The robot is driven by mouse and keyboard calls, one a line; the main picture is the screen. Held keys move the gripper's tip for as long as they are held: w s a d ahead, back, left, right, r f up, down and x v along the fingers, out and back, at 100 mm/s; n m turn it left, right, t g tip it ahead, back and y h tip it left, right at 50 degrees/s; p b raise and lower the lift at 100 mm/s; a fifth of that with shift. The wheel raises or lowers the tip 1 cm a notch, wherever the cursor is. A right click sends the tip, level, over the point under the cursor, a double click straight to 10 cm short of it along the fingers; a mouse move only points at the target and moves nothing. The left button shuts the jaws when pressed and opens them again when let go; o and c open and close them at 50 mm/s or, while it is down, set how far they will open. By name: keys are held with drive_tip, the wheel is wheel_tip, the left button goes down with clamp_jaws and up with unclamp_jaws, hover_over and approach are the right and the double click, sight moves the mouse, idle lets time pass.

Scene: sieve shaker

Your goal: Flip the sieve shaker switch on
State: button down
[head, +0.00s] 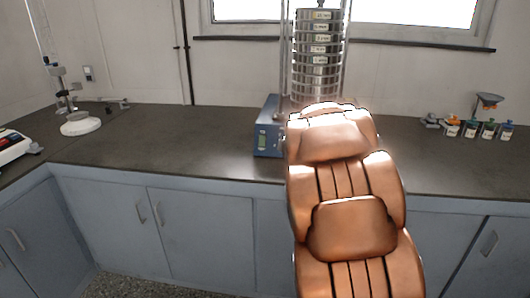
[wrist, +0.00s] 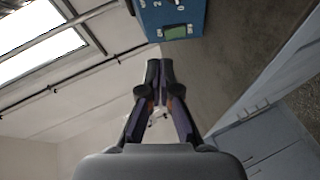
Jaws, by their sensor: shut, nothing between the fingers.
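The sieve shaker stands on the dark counter, with a blue base (head: 267,128) and a tall stack of labelled metal sieves (head: 319,50) between upright rods. The head view does not show my gripper.
Small coloured-label jars (head: 470,129) are at the right, a lab stand (head: 80,125) at the left. Counter left of the shaker is clear. Cabinets (head: 200,230) are below.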

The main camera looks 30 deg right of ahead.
drive_tip(key=w+f+n+t+y+b, duration=0.1)
drive_tip(key=f+n, duration=0.1)
drive_tip(key=w+f+n+t+y+b, duration=0.1)
drive_tip(key=n+y+b, duration=0.1)
drive_tip(key=w+d+f+n+t+y+b, duration=0.1)
drive_tip(key=f+n, duration=0.1)
drive_tip(key=shift+f, duration=0.35)
drive_tip(key=shift+s+a+f+n+t+y+b, duration=0.1)
drive_tip(key=shift+f+n+t+y+b, duration=0.25)
drive_tip(key=shift+y, duration=0.2)
drive_tip(key=shift+a+f+n+t+y+b, duration=0.1)
drive_tip(key=shift+f+n+t+y+b, duration=0.1)
drive_tip(key=shift+n+y, duration=0.3)
drive_tip(key=shift+r, duration=0.1)
drive_tip(key=shift+a, duration=0.1)
drive_tip(key=shift+w, duration=0.4)
approach(259, 137)
drive_tip(key=w, duration=0.1)
drive_tip(key=w+a, duration=0.2)
drive_tip(key=w, duration=0.1)
drive_tip(key=shift+a+r, duration=0.1)
drive_tip(key=shift+r, duration=0.05)
drive_tip(key=shift+w+d, duration=0.5)
drive_tip(key=shift+w, duration=0.1)
drive_tip(key=shift+w+d, duration=0.45)
